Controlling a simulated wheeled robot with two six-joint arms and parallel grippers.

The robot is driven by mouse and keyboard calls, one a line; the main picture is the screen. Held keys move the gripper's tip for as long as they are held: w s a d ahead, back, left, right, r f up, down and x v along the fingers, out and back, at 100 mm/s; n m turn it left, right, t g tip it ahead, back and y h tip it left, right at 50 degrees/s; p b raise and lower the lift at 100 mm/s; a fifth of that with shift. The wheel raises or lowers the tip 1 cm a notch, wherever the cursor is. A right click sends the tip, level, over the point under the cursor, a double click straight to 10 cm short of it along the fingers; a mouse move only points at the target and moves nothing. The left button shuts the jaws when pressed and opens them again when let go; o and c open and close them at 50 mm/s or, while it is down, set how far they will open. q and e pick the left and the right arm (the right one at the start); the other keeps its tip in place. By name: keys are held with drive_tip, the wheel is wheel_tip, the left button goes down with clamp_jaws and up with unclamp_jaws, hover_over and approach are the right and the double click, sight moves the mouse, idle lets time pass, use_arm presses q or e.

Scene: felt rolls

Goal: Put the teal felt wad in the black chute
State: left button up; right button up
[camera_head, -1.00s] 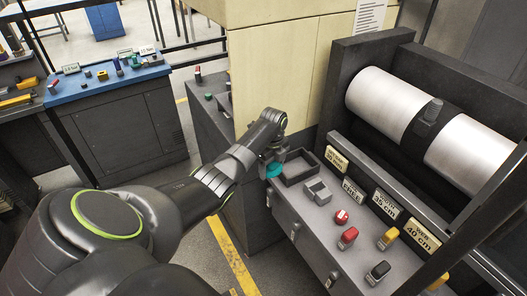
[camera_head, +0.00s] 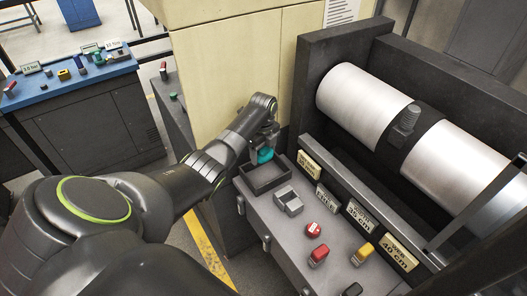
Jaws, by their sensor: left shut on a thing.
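The teal felt wad (camera_head: 265,156) is held in my left gripper (camera_head: 266,146), which is shut on it and partly covers it. The black chute (camera_head: 283,184), a shallow dark open-topped box, sits at the far left end of the grey machine ledge. The wad is at the back edge of the chute, seemingly just above it. I cannot tell the exact gap. My left arm reaches in from the lower left. My right gripper is not in view.
A grey block (camera_head: 288,200) stands right of the chute, with red and yellow switches (camera_head: 319,254) further along the ledge. Label plates (camera_head: 307,167) line its back, below a large silver roller (camera_head: 362,105). A cream cabinet (camera_head: 230,80) rises behind the gripper.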

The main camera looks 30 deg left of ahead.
use_arm(q)
drive_tip(key=shift+w+r, duration=0.1)
drive_tip(key=b, duration=0.7)
hover_over(263, 179)
wheel_tip(263, 179, down, 9)
drive_tip(key=shift+w+d+f, duration=0.1)
drive_tip(key=shift+f, duration=0.05)
drive_tip(key=shift+f+b, duration=0.5)
drive_tip(key=shift+f, duration=0.5)
drive_tip(key=shift+f+b, duration=0.4)
drive_tip(key=shift+f, duration=0.1)
drive_tip(key=o, duration=1.1)
drive_tip(key=shift+o, duration=0.7)
drive_tip(key=shift+f, duration=0.1)
